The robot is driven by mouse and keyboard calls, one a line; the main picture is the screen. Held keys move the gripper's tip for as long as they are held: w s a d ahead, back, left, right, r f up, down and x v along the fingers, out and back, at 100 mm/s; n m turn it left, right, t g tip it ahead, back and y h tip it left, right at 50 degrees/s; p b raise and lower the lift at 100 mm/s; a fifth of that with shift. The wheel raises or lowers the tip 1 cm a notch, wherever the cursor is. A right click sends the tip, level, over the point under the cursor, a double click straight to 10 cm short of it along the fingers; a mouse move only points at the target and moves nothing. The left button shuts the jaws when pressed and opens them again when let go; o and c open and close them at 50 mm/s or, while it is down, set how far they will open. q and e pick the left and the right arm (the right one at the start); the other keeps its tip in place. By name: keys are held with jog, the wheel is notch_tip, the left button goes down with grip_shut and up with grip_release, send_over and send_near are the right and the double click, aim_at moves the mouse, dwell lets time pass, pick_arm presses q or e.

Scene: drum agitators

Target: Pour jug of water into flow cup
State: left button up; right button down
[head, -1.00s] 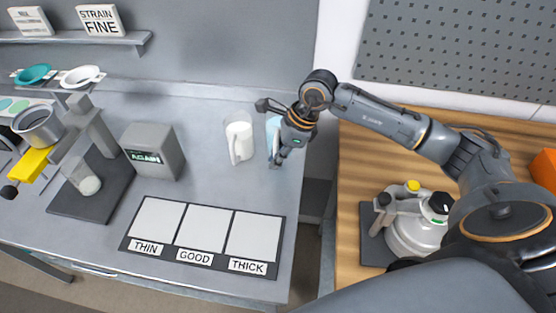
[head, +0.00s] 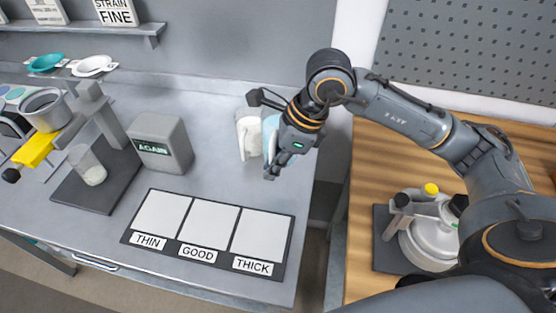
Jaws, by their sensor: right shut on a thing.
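The flow cup, a metal cup (head: 45,108), sits at the far left of the head view in a stand with a yellow part (head: 35,150). A clear beaker (head: 88,166) with pale contents stands lower on the stand's dark base. A light-blue jug (head: 270,128), apparently the jug of water, is at the bench's right side, mostly hidden behind my right gripper. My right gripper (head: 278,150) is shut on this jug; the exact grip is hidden. A white jug (head: 249,135) stands upright just left of it. My left gripper is not in view.
A grey box marked AGAIN (head: 160,145) stands between the jugs and the stand. A mat with THIN, GOOD and THICK fields (head: 208,262) lies in front. A shelf (head: 110,35) is on the wall. A wooden bench (head: 365,190) with a white vessel (head: 430,245) is right, across a gap.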

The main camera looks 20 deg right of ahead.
jog(key=s+d+f+n+g+h, duration=0.1)
jog(key=s+f+n+g+h, duration=0.1)
jog(key=n, duration=0.9)
jog(key=s+f+n+g+h, duration=0.2)
jog(key=s+n+g, duration=0.1)
jog(key=n, duration=0.9)
jog(key=shift+d+f+g+b, duration=0.25)
jog(key=shift+d+g+b, duration=0.15)
jog(key=shift+g, duration=0.3)
